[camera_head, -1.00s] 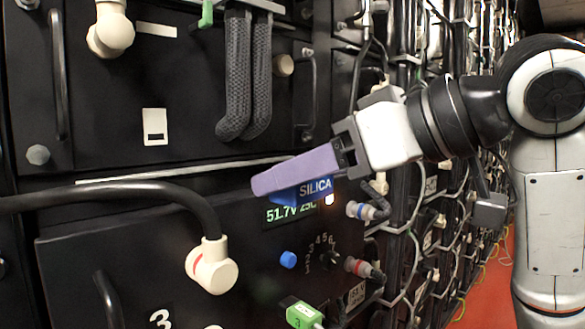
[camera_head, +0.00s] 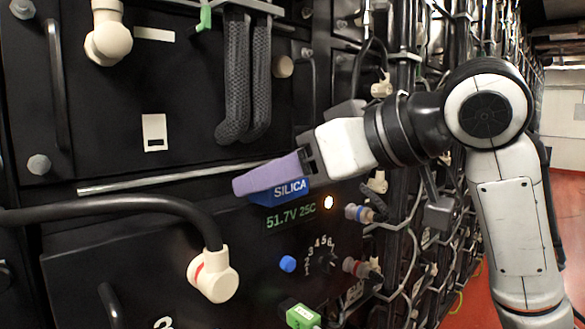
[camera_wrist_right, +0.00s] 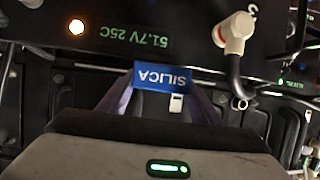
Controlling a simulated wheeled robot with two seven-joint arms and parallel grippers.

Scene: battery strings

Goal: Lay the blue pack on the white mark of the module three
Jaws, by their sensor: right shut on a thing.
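The blue pack (camera_head: 280,192), lettered SILICA, is held between the purple fingers of my right gripper (camera_head: 240,186). It hangs in front of the rack, just above the green display of module three (camera_head: 130,265), the lower black unit. In the right wrist view the pack (camera_wrist_right: 163,79) sits between the two finger ends, its lettering upside down. I cannot make out a white mark on top of module three; its top is seen nearly edge-on and partly behind the gripper. My left gripper is not in view.
A thick black cable ends in a cream plug (camera_head: 213,273) on module three's front. A blue knob (camera_head: 287,264) and green connector (camera_head: 300,315) sit below the display. The upper module (camera_head: 100,100) overhangs closely, with braided hoses (camera_head: 236,75) and a white label (camera_head: 154,132).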

